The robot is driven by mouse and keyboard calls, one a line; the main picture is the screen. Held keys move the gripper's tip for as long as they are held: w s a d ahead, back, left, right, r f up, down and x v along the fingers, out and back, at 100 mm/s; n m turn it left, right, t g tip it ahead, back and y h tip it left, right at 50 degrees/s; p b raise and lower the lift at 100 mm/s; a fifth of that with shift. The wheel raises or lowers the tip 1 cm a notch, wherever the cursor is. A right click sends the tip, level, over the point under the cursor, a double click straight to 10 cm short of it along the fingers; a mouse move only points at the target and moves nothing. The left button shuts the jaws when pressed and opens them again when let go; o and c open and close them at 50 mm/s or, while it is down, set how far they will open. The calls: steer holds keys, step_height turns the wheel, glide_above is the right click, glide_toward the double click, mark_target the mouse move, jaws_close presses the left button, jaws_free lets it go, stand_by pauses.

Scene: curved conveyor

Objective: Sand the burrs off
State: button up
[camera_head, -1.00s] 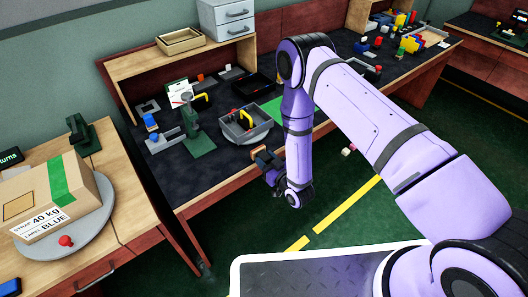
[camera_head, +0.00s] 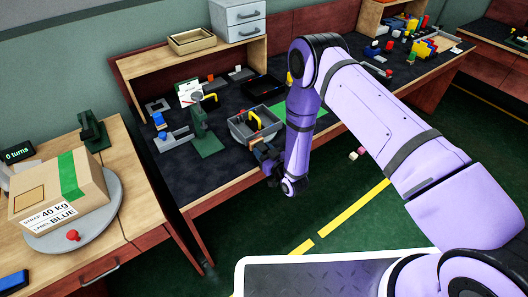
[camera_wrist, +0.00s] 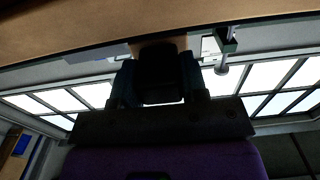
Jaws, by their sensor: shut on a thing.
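My gripper (camera_head: 264,153) is at the front edge of the dark workbench (camera_head: 215,172), just in front of a grey bin (camera_head: 236,133). In the wrist view my gripper (camera_wrist: 160,80) is shut on a dark block (camera_wrist: 160,88) with a tan part (camera_wrist: 155,46) beyond it. It may be a sanding block; I cannot tell surely. The bin holds a yellow-handled thing (camera_head: 256,117). Left of it stands a green vise-like stand (camera_head: 205,137), with a yellow piece (camera_head: 209,97) near its top. No burrs can be made out at this size.
A shelf (camera_head: 150,66) runs behind. At left, a carton (camera_head: 60,195) sits on a grey turntable (camera_head: 112,208). Green floor (camera_head: 235,228) is open in front.

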steer(key=shift+x, duration=0.95)
stand_by(0.7)
steer(key=shift+w+d, duration=0.6)
steer(key=shift+d, duration=0.2)
steer(key=shift+w+d, duration=0.55)
steer(key=shift+d, duration=0.3)
steer(key=shift+w+a, duration=0.1)
steer(key=shift+s+a, duration=0.55)
steer(key=shift+a, duration=0.3)
steer(key=shift+s+a, duration=0.55)
steer(key=shift+a, duration=0.25)
steer(key=shift+s, duration=0.1)
steer(key=shift+v, duration=2.9)
